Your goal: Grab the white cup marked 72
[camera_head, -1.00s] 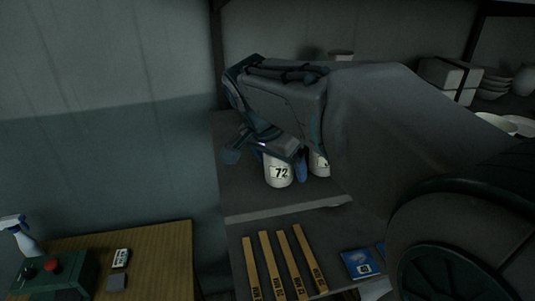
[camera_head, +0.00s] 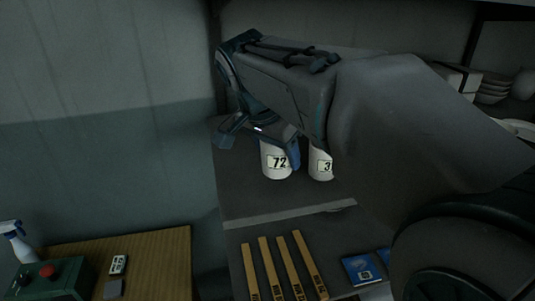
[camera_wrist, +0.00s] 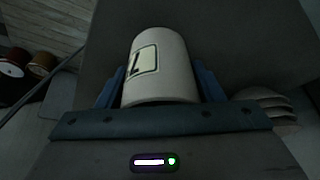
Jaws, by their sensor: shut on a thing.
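The white cup marked 72 (camera_head: 276,166) is on the upper shelf in the head view, with its label facing out. In the wrist view the white cup (camera_wrist: 168,85) sits between the two blue fingers, its label partly seen. My gripper (camera_head: 265,140) is shut on this cup from above and behind; its jaws (camera_wrist: 158,95) press the cup's two sides. I cannot tell whether the cup's base touches the shelf.
A second white cup with a label starting with 3 (camera_head: 320,165) stands close on the right, partly hidden by my arm. Several wooden strips (camera_head: 280,265) and a blue packet (camera_head: 361,268) lie on the lower shelf. Stacked bowls (camera_head: 494,88) stand at right.

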